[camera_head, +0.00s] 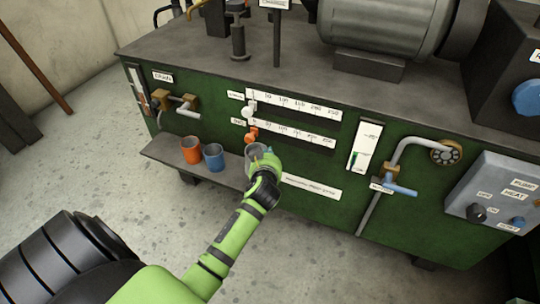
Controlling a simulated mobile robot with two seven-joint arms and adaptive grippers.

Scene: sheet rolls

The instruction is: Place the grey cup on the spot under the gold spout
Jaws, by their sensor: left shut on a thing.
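The grey cup (254,149) is at the right part of the narrow dark shelf (160,153) along the green machine's front. My left gripper (264,160) is shut on the cup and hides part of it. I cannot tell whether the cup's base touches the shelf. A brass-coloured fitting with a grey pipe (187,103) sticks out of the machine above the shelf's left part. A yellow-gold bent pipe (196,9) shows at the top edge. I cannot make out a marked spot. My right gripper is not in view.
An orange cup (190,150) and a blue cup (213,157) stand side by side on the shelf, left of the grey cup. An orange knob (251,134) juts out just above the grey cup. A grey pipe with a blue handle (400,188) is at the right.

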